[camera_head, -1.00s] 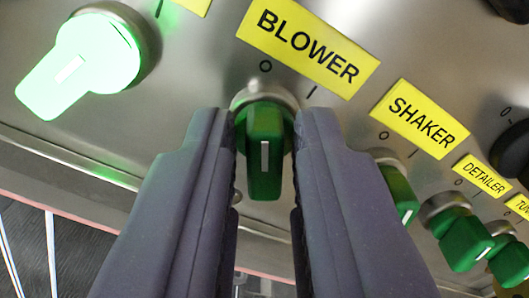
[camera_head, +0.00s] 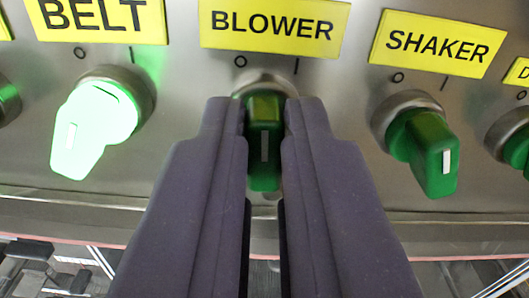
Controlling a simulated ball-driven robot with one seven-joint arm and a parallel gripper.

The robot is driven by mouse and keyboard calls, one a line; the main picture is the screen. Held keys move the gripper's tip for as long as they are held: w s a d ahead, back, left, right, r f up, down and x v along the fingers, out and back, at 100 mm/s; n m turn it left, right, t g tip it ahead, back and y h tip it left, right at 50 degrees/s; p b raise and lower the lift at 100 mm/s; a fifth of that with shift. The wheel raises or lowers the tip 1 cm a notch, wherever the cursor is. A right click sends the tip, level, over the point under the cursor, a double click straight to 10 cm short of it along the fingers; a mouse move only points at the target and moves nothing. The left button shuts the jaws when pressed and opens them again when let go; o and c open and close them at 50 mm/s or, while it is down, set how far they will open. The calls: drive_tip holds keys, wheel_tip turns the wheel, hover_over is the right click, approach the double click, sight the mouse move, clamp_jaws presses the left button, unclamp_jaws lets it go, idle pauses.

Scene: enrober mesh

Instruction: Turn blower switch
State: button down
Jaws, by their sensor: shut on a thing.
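The blower switch (camera_head: 264,150) is a green, unlit knob with a white line, on a metal panel below the yellow BLOWER label (camera_head: 272,25). My gripper (camera_head: 265,140) is shut on it, with one dark finger on each side. The knob stands about upright in the picture, its top between the O mark (camera_head: 240,62) and the I mark (camera_head: 296,67). Parts of its sides are hidden by the fingers.
The belt switch (camera_head: 93,128) at left glows bright green and leans toward its I mark. The unlit shaker switch (camera_head: 425,152) at right leans toward its O mark. Another green switch (camera_head: 515,150) shows at the right edge. The panel's lower edge (camera_head: 75,208) runs below.

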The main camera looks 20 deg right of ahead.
drive_tip(key=m+b, duration=0.3)
drive_tip(key=m, duration=0.1)
drive_tip(key=shift+d+f, duration=0.15)
drive_tip(key=shift+m+b, duration=1.05)
drive_tip(key=shift+m, duration=0.45)
drive_tip(key=c, duration=1.2)
unclamp_jaws()
drive_tip(key=shift+o, duration=0.2)
drive_tip(key=v, duration=0.8)
